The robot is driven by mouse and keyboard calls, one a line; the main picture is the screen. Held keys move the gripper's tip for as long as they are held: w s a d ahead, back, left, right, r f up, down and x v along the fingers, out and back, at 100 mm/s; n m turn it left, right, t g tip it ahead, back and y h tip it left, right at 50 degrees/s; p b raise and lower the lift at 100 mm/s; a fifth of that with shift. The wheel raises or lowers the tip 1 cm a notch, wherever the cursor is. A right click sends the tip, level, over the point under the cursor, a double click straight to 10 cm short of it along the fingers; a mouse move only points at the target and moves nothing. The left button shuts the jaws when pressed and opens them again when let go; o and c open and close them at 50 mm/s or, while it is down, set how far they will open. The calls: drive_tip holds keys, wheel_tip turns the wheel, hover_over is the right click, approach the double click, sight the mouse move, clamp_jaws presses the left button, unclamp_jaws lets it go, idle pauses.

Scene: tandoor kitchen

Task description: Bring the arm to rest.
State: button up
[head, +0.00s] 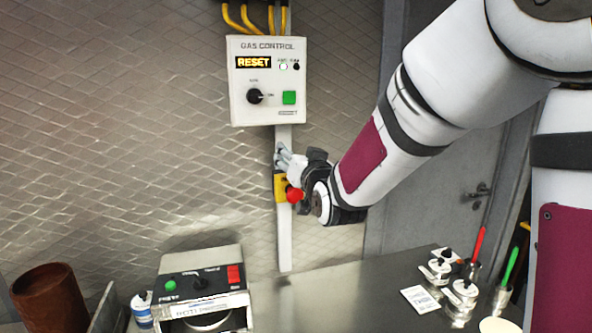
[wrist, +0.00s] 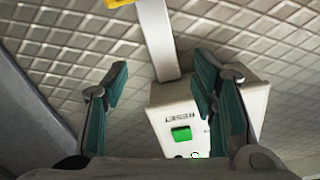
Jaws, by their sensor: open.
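My arm reaches in from the upper right of the head view. My gripper (head: 283,158) is in front of the wall post, just above a red mushroom button (head: 295,195) on a yellow housing (head: 280,187). In the wrist view my gripper (wrist: 160,80) has its two green-padded fingers wide apart with nothing between them. The white gas control box (head: 266,108) is above the gripper. It shows upside down in the wrist view (wrist: 163,118), with a green button (wrist: 181,134) beyond the fingers. I cannot tell whether the gripper touches the post or the housing.
A steel counter (head: 340,285) runs below the arm. It bears a device with a red switch (head: 235,275), several small lidded containers (head: 462,293) and a white card (head: 422,299). A rusty cylinder (head: 48,295) is at lower left. A grey door (head: 440,195) is behind the arm.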

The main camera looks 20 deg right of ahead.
idle(0.3)
drive_tip(key=s+f+n+g, duration=0.1)
drive_tip(key=s+g, duration=0.3)
drive_tip(key=s, duration=0.8)
drive_tip(key=s+f+n+g, duration=0.1)
drive_tip(key=s+f+g, duration=0.2)
drive_tip(key=s, duration=0.9)
drive_tip(key=s+f+n+g, duration=0.1)
drive_tip(key=s+f+g, duration=0.2)
drive_tip(key=s, duration=0.9)
drive_tip(key=shift+s+g, duration=0.3)
drive_tip(key=shift+g, duration=0.9)
drive_tip(key=shift+f, duration=0.1)
